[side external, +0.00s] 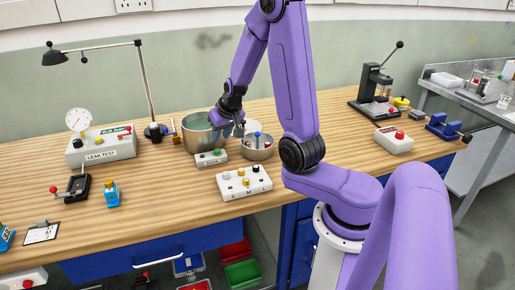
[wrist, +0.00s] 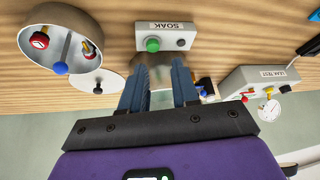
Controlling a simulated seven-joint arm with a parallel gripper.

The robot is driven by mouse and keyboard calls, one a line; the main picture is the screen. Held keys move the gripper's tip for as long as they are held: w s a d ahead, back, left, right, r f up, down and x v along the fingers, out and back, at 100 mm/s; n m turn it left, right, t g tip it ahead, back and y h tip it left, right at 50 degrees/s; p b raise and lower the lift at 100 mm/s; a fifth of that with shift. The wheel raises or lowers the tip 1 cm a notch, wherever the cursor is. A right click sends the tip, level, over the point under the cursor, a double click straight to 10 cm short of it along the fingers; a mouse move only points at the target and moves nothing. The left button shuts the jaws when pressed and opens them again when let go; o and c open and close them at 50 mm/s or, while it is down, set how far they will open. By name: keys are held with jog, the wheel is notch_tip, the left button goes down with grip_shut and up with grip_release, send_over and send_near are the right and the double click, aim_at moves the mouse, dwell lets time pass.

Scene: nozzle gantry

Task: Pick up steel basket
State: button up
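The steel basket (side external: 257,153) is a small round metal bowl on the bench, with red-topped parts inside and an upright rod ending in a blue ball. It shows at the upper left in the wrist view (wrist: 92,48). My gripper (side external: 237,128) is above the bench, close to the right rim of a larger steel pot (side external: 198,140) and left of the basket's blue ball. In the wrist view my gripper (wrist: 160,82) has its two fingers apart, with the pot's metal wall showing behind the gap. The fingers are clear of the basket there.
A SOAK box (side external: 211,158) with a green button stands in front of the pot. A white block (side external: 244,182) with several pegs is nearer. A LEAK TEST box (side external: 102,146) and lamp (side external: 145,85) stand left. A pale disc (wrist: 98,82) shows beside the basket.

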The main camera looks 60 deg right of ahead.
aim_at(258, 134)
jog(key=s+d+m+h, duration=0.1)
jog(key=s+d, duration=0.1)
jog(key=d, duration=0.1)
jog(key=s+d+f+m+h, duration=0.1)
jog(key=s+d+m, duration=0.1)
jog(key=s+d, duration=0.1)
jog(key=s+d+f+m+g+h, duration=0.1)
jog(key=s+d+m, duration=0.1)
jog(key=d, duration=0.3)
jog(key=shift+s+d, duration=0.1)
jog(key=shift+s, duration=0.3)
jog(key=shift+x, duration=3.7)
jog(key=shift+s+d, duration=0.1)
jog(key=shift+d, duration=0.05)
grip_shut()
